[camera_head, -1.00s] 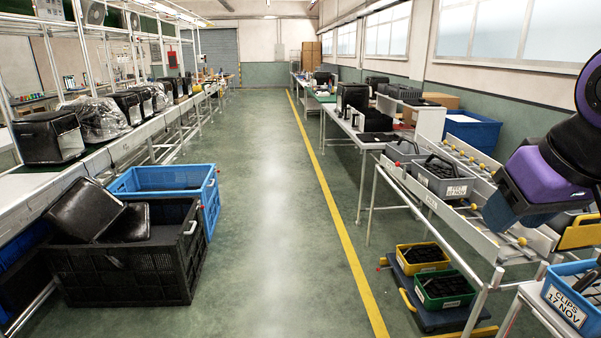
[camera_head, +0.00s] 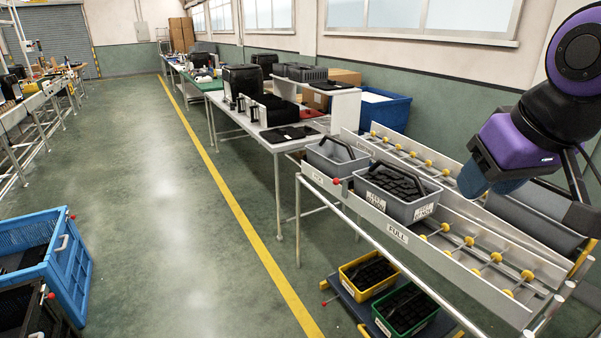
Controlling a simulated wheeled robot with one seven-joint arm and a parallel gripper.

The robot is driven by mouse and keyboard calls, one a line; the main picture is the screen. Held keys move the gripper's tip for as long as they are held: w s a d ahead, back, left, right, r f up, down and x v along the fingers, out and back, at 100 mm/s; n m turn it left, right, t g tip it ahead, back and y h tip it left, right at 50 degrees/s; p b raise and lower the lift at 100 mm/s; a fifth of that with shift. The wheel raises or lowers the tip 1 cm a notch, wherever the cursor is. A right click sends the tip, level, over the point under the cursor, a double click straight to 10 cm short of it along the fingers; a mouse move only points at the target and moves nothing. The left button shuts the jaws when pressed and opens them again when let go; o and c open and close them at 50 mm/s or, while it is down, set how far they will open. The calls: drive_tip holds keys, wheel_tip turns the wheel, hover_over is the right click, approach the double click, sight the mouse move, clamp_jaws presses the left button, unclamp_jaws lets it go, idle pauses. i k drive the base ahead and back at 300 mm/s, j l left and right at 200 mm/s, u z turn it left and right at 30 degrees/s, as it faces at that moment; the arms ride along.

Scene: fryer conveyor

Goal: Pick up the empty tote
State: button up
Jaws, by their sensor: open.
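A grey tote (camera_head: 327,168) with a black handle stands at the left end of the roller rack; its visible inside walls look bare, but I cannot see its floor. In front of it, another grey tote (camera_head: 408,211) with a black handle and white labels is filled with dark parts. A darker grey tote (camera_head: 535,232) lies further right on the rack, partly behind my arm; its contents are hidden. My gripper (camera_head: 578,205) is at the right edge, above the rack's right part, open and apart from the left totes. Its fingers show only partly.
A blue crate (camera_head: 72,262) stands at left. The floor between is clear.

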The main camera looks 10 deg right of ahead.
sight(334, 158)
drive_tip(key=i+j+z, duration=0.4)
drive_tip(key=i, duration=0.25)
drive_tip(key=i+j, duration=0.4)
drive_tip(key=i+j+z, duration=0.1)
drive_tip(key=i+j, duration=0.65)
drive_tip(key=j, duration=0.15)
drive_tip(key=i+j+z, duration=0.1)
drive_tip(key=i+j, duration=0.6)
drive_tip(key=j, duration=0.2)
drive_tip(key=i+j+z, duration=0.1)
drive_tip(key=i+j, duration=0.25)
drive_tip(key=j, duration=0.1)
